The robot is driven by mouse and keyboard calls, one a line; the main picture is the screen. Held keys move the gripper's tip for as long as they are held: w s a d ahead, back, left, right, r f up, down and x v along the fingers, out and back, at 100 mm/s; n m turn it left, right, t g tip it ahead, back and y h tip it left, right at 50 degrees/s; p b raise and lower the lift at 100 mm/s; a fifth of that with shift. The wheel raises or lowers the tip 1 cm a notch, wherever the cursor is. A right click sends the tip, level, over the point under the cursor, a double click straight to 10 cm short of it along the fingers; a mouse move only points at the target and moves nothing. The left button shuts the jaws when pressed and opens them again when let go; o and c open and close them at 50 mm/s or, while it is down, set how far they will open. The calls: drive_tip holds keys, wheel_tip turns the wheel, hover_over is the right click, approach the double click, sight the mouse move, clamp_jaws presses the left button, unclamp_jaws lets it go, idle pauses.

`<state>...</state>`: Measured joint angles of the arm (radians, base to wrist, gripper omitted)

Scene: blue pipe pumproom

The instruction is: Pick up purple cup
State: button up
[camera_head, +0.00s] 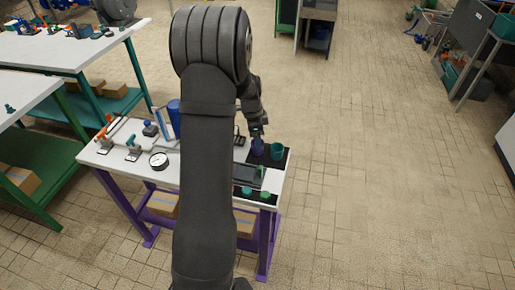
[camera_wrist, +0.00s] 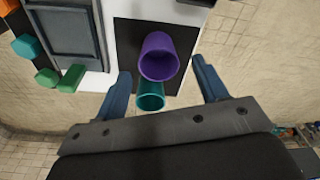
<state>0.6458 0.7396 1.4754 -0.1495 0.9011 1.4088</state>
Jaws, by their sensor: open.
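The purple cup (camera_wrist: 158,56) stands on a black mat (camera_wrist: 128,32) in the wrist view, with its open rim facing the camera. A teal cup (camera_wrist: 150,96) is close beside it, nearer my gripper. My gripper (camera_wrist: 160,80) is open, with one blue finger on each side of the cups and a gap to both. Whether the fingertips are level with the purple cup is not clear. In the head view the purple cup (camera_head: 257,147) is partly hidden under my gripper (camera_head: 258,138), and the teal cup (camera_head: 277,151) is just right of it.
The white table (camera_head: 112,160) has purple legs. A dark tray or device (camera_head: 248,174) and small green pieces (camera_head: 265,196) lie near the mat. A dial gauge (camera_head: 159,160) and a blue cylinder (camera_head: 174,109) are to the left.

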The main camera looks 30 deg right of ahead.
sight(254, 151)
drive_tip(key=shift+f, duration=1.6)
drive_tip(key=shift+c, duration=0.5)
drive_tip(key=c, duration=0.9)
drive_tip(key=shift+c, duration=0.2)
